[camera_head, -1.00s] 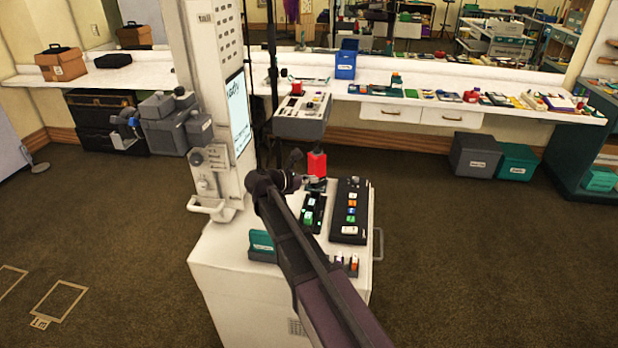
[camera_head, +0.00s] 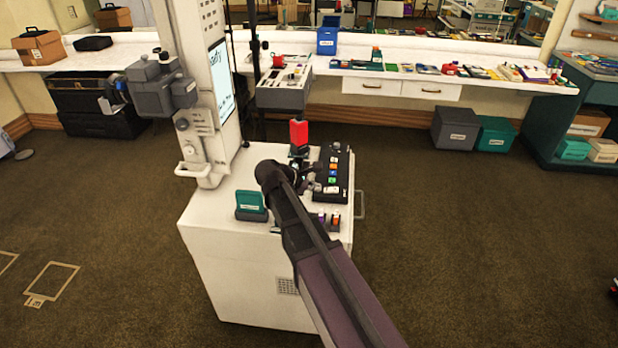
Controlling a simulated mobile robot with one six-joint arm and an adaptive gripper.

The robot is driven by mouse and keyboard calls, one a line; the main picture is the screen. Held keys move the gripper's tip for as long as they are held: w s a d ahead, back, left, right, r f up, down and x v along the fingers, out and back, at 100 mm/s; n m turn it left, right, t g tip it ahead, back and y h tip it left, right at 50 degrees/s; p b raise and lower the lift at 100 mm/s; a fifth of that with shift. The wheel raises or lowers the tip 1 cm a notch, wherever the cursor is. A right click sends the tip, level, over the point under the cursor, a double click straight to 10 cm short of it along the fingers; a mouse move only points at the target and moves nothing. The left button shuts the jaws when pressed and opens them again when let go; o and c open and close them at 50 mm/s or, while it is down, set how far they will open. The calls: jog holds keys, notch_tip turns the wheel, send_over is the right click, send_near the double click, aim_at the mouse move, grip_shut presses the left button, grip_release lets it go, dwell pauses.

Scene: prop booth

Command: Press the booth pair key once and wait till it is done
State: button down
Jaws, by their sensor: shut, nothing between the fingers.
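The white booth cabinet (camera_head: 240,262) stands in the middle. Its top bears a black key panel (camera_head: 343,160) with a column of several coloured keys, including orange (camera_head: 333,167), green and white (camera_head: 332,189). The labels are too small to read, so I cannot tell which is the pair key. A screen (camera_head: 220,85) on the column shows large text that appears to read "Ready". My gripper (camera_head: 302,180) is low over the cabinet top, just left of the key panel, mostly hidden by my arm. It is shut and empty; contact with a key cannot be seen.
A red block-shaped piece (camera_head: 299,133) stands upright on a dark base behind my gripper. A teal holder (camera_head: 251,204) stands at the front left of the top. A grey device (camera_head: 163,88) juts from the column.

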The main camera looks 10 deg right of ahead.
jog(key=s+f+m+g+y+b, duration=0.2)
jog(key=s+f+m+y+b, duration=0.1)
jog(key=s+f+m+y, duration=0.2)
jog(key=s+f+m+g+y+b, duration=0.1)
jog(key=s+f+m+y+b, duration=0.3)
jog(key=s+f+m, duration=0.5)
jog(key=s+m, duration=0.2)
jog(key=s, duration=0.3)
jog(key=shift+s+d+f+g+y, duration=0.2)
jog(key=shift+f+g+y, duration=0.05)
jog(key=shift+g+y, duration=0.15)
jog(key=shift+a, duration=0.1)
